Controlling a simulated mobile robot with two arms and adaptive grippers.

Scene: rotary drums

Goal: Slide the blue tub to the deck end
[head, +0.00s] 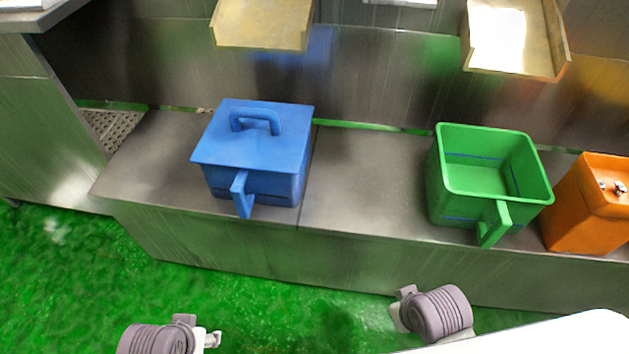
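The blue tub (270,188) stands upright on the steel deck (349,187), left of the middle of the view. It has a blue lid with a loop handle on top, and a blue handle juts from its front. The deck's left end (125,172) is a short way left of the tub. Parts of my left arm (165,338) show at the bottom left and parts of my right arm (432,313) at the bottom right, both apart from the tub. Neither gripper's fingers can be made out.
An open green tub (490,205) with a front handle stands on the deck at the right, beside an orange container (590,205). Metal chutes (262,22) hang above the deck. The deck between the blue and green tubs is clear. The floor is wet and green.

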